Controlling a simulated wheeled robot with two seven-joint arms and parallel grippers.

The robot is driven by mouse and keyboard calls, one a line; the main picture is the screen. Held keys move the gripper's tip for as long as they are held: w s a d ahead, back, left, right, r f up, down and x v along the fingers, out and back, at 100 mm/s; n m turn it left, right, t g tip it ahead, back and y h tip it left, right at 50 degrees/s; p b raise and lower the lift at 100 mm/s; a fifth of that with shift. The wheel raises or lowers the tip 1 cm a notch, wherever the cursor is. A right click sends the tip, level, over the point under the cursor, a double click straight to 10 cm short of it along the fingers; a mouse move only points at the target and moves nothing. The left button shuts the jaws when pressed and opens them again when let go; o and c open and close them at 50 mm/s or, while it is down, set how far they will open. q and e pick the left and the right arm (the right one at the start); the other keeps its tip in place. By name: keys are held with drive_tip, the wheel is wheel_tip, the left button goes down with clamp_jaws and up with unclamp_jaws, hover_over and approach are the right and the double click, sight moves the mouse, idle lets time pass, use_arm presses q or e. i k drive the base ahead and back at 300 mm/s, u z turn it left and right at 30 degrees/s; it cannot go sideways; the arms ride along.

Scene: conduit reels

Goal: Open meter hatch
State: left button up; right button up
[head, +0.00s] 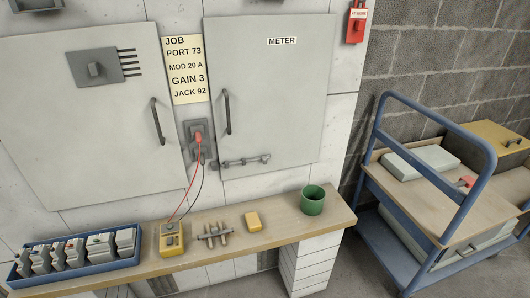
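The meter hatch (280,110) is a large grey door on the wall, marked with a METER label (282,41). It looks shut. A dark vertical handle (227,111) is on its left side. A sliding bolt (244,161) runs along its lower left edge; I cannot tell for sure whether it is engaged. Neither of my grippers shows in the head view.
Another grey door (90,150) is left. A blue cart (375,150) stands right.

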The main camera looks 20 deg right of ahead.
sight(268, 75)
drive_tip(key=u, duration=0.25)
drive_tip(key=i, duration=1.05)
drive_tip(key=z, duration=0.25)
